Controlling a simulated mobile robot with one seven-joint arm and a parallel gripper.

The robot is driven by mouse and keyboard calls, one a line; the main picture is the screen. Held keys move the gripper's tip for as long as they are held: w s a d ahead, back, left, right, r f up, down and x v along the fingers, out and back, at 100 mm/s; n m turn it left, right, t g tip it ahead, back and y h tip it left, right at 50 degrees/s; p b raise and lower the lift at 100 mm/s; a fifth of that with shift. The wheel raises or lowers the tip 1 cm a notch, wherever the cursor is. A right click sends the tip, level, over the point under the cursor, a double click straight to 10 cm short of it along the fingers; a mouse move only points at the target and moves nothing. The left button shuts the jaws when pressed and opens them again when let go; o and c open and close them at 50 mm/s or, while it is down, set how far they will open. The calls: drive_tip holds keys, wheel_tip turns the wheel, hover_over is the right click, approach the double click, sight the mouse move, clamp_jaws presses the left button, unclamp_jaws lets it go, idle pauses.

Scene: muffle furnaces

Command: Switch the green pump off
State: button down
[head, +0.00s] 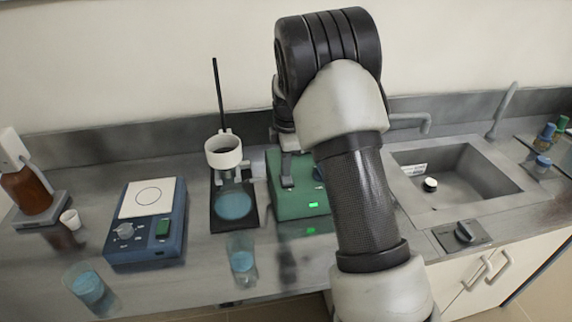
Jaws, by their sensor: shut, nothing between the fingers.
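The green pump (292,206) is a green box on the bench at the middle of the head view. A small bright green light (313,204) shows on its front edge. My arm hides its right part. My gripper (287,184) points down over the top of the pump and is shut with nothing in it. I cannot tell whether its tips touch the pump.
Left of the pump is a stand with a white funnel (223,151) and a tall rod. Beakers of blue liquid (242,260) (89,287) stand near the front. A blue hotplate (147,246) and brown bottle (27,190) are left; a sink (470,190) is right.

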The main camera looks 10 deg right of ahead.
sight(288, 183)
drive_tip(key=shift+p, duration=0.5)
drive_tip(key=shift+w+f+g, duration=0.15)
drive_tip(key=shift+f+g, duration=0.1)
drive_tip(key=shift+g, duration=0.05)
drive_tip(key=shift+b, duration=0.3)
drive_tip(key=shift+s+r, duration=0.1)
drive_tip(key=shift+s, duration=0.8)
drive_tip(key=shift+r, duration=0.25)
wheel_tip(288, 183, up, 14)
drive_tip(key=s+p, duration=0.1)
drive_tip(key=shift+s+f+p, duration=0.2)
drive_tip(key=shift+s+p, duration=0.15)
